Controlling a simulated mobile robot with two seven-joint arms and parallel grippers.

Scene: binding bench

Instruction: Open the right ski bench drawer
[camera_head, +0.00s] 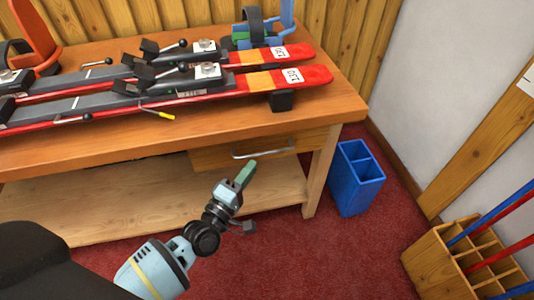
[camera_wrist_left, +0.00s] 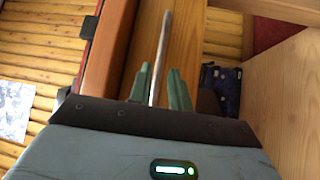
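The right drawer (camera_head: 215,157) of the wooden ski bench (camera_head: 170,139) sits under the tabletop and looks shut. It has a curved metal bar handle (camera_head: 263,151) on its front. My left gripper (camera_head: 245,174) is just in front of and below this handle in the head view. In the left wrist view, the handle (camera_wrist_left: 161,55) runs as a thin grey bar between the two green fingers of my left gripper (camera_wrist_left: 159,88). The fingers stand apart with gaps beside the bar. Contact with the handle cannot be seen. My right gripper is not in view.
Red skis (camera_head: 305,78) with bindings lie on the benchtop, with a small yellow-tipped tool (camera_head: 162,115). A bench leg (camera_head: 322,172) stands right of the drawer. A blue bin (camera_head: 355,180) and a wooden rack (camera_head: 440,268) with poles stand further right. Red carpet in front is clear.

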